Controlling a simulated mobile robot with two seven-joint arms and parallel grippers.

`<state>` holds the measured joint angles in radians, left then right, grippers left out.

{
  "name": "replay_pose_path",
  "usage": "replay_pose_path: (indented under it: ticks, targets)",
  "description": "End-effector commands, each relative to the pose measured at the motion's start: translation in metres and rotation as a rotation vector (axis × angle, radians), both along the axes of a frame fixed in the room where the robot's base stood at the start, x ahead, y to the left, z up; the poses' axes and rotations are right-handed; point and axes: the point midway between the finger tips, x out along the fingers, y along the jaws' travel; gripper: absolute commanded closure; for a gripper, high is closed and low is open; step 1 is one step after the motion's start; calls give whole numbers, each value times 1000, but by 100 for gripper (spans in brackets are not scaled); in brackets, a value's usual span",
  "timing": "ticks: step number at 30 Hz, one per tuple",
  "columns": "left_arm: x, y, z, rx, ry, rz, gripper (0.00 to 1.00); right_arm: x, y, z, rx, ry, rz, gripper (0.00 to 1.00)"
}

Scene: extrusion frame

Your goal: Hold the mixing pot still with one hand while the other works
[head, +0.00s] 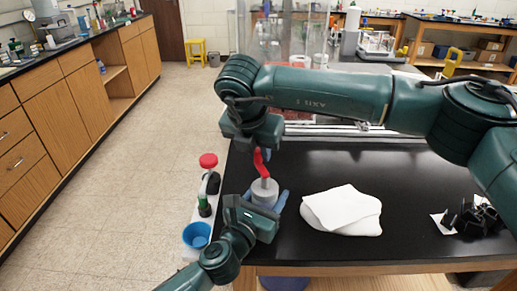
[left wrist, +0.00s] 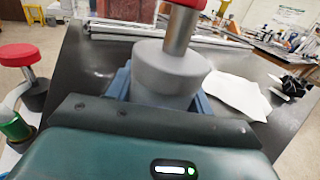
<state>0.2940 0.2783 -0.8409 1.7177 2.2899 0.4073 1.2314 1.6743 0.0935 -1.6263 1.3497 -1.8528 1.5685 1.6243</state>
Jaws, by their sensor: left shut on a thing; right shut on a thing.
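The grey mixing pot (head: 264,192) stands near the left edge of the black table; it also shows in the left wrist view (left wrist: 168,75). My left gripper (head: 266,200) is shut on the pot, with blue fingers on either side of its body. My right gripper (head: 259,146) is above the pot, shut on a red-handled tool (head: 261,162). The tool's metal shaft (left wrist: 181,30) comes down to the pot in the left wrist view. Its lower end is hidden, so how deep it reaches cannot be told.
Left of the pot, at the table's edge, are a red-topped item (head: 208,160), a green item (head: 204,207) and a blue bowl (head: 197,235). A white cloth-like bundle (head: 343,211) lies to the right. Black parts (head: 478,216) lie at far right. Black tabletop (head: 420,190) is clear between them.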

Motion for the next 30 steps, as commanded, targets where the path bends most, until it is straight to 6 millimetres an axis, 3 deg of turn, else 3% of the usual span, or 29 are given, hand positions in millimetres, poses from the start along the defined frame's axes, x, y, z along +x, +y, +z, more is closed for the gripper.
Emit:
replay_pose_path:
  ticks: [16,30]
  targets:
    - [0,0,0,0,0,1,74,-2,3,0,0,2,79,100]
    - [0,0,0,1,0,1,74,-11,13,0,2,2,471,100]
